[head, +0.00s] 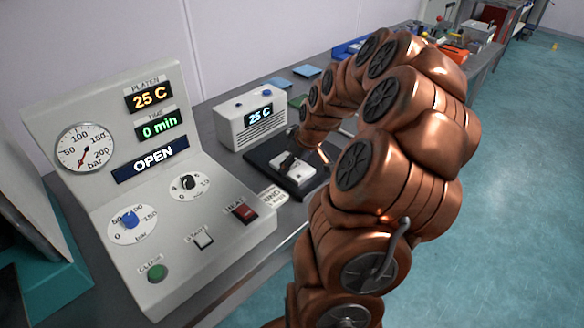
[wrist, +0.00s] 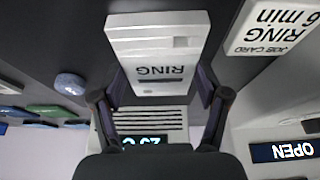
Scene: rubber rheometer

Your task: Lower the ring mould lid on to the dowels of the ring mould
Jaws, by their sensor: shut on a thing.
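In the wrist view a pale block marked RING (wrist: 158,72) lies between the fingertips of my gripper (wrist: 160,97); I take it for the ring mould lid. My gripper is shut on it, one dark finger at each side. In the head view my gripper (head: 289,163) points down over the pale ring mould (head: 308,180), which sits on a dark plate (head: 262,158). My gripper and arm cover part of it. The dowels do not show, and I cannot tell whether there is a gap between lid and mould.
A white box with a 25 C display (head: 262,115) stands behind the dark plate. The press control panel (head: 155,190), reading OPEN, stands to the left. A RING job card (head: 272,194) lies in front. Coloured pads (head: 280,83) lie further back on the bench.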

